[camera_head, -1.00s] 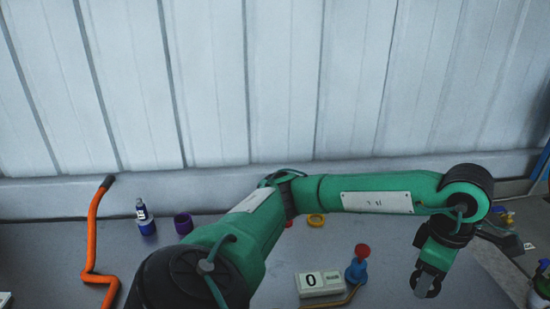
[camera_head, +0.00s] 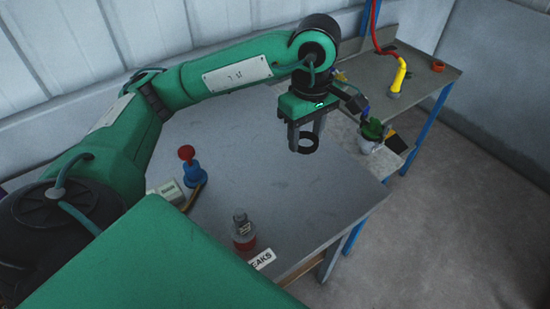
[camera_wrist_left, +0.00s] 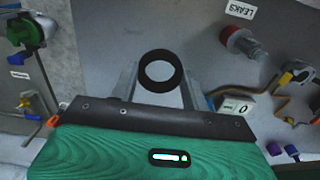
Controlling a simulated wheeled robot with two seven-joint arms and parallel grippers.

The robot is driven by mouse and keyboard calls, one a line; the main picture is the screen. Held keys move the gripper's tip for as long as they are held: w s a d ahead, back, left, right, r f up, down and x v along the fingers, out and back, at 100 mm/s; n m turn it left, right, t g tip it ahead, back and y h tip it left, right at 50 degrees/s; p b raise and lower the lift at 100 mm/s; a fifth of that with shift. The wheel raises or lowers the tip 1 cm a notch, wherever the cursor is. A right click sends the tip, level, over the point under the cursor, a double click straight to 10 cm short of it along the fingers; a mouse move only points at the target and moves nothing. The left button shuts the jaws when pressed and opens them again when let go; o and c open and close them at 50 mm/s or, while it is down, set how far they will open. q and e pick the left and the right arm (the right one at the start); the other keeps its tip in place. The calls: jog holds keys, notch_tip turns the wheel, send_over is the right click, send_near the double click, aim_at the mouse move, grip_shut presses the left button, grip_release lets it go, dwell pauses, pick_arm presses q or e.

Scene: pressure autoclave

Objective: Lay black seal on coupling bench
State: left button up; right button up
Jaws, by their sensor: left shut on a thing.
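My left gripper (camera_head: 304,138) is shut on the black seal (camera_head: 306,152), a plain black ring held at the fingertips. The seal hangs above the right part of the grey bench top (camera_head: 265,190). In the left wrist view, the seal (camera_wrist_left: 160,88) sits between the two grey fingers of the left gripper (camera_wrist_left: 160,75), its open centre facing the camera. A second bench (camera_head: 425,78) stands at the back right. I cannot tell from the pictures which bench is the coupling bench. My right gripper is not in view.
On the grey bench stand a red-based grey fitting (camera_head: 243,232) by a LEAKS label (camera_head: 263,259) and a blue valve with a red knob (camera_head: 194,175). A green-topped pot (camera_head: 372,130) stands between.

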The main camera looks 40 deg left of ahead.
pick_arm(q)
jog(key=p, duration=0.2)
send_over(299, 197)
notch_tip(299, 197, down, 15)
jog(key=shift+r, duration=0.2)
jog(key=shift+f, duration=0.55)
notch_tip(299, 197, down, 3)
jog(key=shift+s+f+p, duration=0.1)
jog(key=shift+f+p, duration=0.1)
jog(key=shift+p, duration=0.3)
jog(key=shift+f, duration=0.2)
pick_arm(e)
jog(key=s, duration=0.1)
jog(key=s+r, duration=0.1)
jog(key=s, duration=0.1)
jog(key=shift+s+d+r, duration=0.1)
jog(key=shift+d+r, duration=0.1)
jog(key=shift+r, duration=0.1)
pick_arm(q)
jog(key=shift+f, duration=0.1)
jog(key=shift+f+b, duration=0.1)
jog(key=shift+b, duration=0.2)
jog(key=o, duration=0.9)
jog(key=shift+o, duration=0.2)
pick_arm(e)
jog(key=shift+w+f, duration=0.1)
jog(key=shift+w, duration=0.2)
